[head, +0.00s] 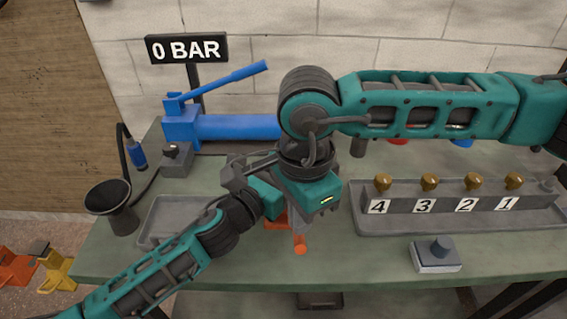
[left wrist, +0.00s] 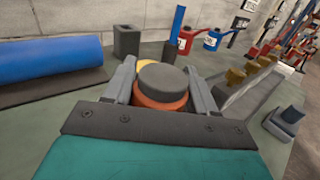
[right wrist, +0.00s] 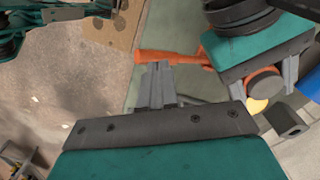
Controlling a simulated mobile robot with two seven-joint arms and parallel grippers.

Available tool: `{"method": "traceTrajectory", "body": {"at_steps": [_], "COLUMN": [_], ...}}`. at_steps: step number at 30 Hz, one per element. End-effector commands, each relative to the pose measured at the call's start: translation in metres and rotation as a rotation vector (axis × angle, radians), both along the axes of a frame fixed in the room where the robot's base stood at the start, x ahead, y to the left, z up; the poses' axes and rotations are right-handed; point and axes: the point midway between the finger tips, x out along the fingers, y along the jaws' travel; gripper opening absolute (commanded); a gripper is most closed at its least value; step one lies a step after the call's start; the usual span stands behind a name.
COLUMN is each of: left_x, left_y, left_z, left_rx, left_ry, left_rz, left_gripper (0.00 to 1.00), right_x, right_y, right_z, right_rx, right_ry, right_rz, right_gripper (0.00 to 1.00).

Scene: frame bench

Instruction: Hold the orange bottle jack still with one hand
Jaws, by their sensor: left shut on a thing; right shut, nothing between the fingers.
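The orange bottle jack (head: 275,221) stands near the middle of the bench, mostly hidden in the head view by my two hands. Its orange lever (head: 299,245) points towards me. My left gripper (head: 265,193) comes from the left and is shut around the jack; the left wrist view shows the orange body (left wrist: 160,100) with a dark round cap between the fingers (left wrist: 163,75). My right gripper (head: 310,198) points down beside it, shut and empty. In the right wrist view its fingertips (right wrist: 157,68) are close to the lever (right wrist: 165,57); I cannot tell if they touch.
A blue hand pump (head: 225,126) and a "0 BAR" sign (head: 187,49) stand behind. A black funnel (head: 113,205) and grey tray (head: 160,215) are left. A numbered block with brass knobs (head: 450,200) and a small grey block (head: 436,255) are right.

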Motion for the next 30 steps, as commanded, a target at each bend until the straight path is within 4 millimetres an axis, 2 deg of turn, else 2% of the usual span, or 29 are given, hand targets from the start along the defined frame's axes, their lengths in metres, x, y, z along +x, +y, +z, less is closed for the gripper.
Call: {"method": "traceTrajectory", "body": {"at_steps": [21,30], "left_x": [-0.001,-0.001], "left_y": [-0.001,-0.001], "left_z": [-0.002,-0.002], "left_rx": [0.001,0.001], "left_ry": [0.003,0.003], "left_rz": [-0.002,-0.002], "left_gripper": [0.0,0.0], "right_x": [0.0,0.0], "right_y": [0.0,0.0], "right_z": [-0.001,-0.029], "right_rx": [0.0,-0.002], "right_ry": [0.0,0.003], "right_rz": [0.0,0.0], "right_gripper": [0.0,0.0]}}
